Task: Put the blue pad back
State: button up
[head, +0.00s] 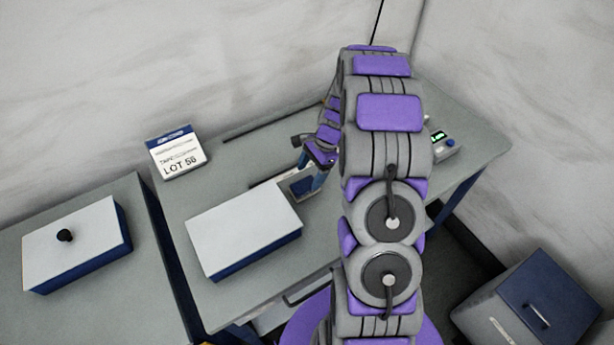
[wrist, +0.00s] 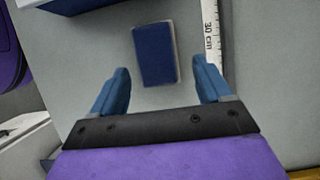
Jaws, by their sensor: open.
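The blue pad (wrist: 154,55) is a small dark-blue block with a pale edge. In the wrist view it lies on the grey table top, just ahead of and between my two fingertips, and I see no contact. My gripper (wrist: 162,84) is open and empty, with its blue fingers spread wider than the pad. In the head view the pad (head: 302,186) shows beside my gripper (head: 318,172), to the right of the white-topped blue box; my arm hides part of this area.
A white-topped blue box (head: 243,228) stands left of the pad. A ruler (wrist: 211,35) lies to its right in the wrist view.

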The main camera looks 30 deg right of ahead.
notch_tip(320, 180, up, 7)
jog(key=p, duration=0.1)
notch_tip(320, 180, up, 7)
jog(key=n, duration=0.3)
send_over(310, 180)
jog(key=s+a, duration=0.4)
jog(key=s+a+r+n+g+h, duration=0.1)
jog(key=s+a+r+n+h, duration=0.1)
jog(key=s+a+r+n, duration=0.5)
jog(key=s+a+r+n+h, duration=0.1)
jog(key=s+a+n, duration=0.2)
jog(key=s, duration=0.7)
jog(key=s+a+r+n+h, duration=0.1)
jog(key=s+a+n, duration=0.2)
jog(key=s, duration=0.8)
jog(key=shift+r+n+g+h+p, duration=0.3)
jog(key=shift+n+g, duration=0.1)
jog(key=shift+n, duration=0.4)
jog(key=shift+s+a, duration=0.1)
jog(key=shift+a, duration=0.15)
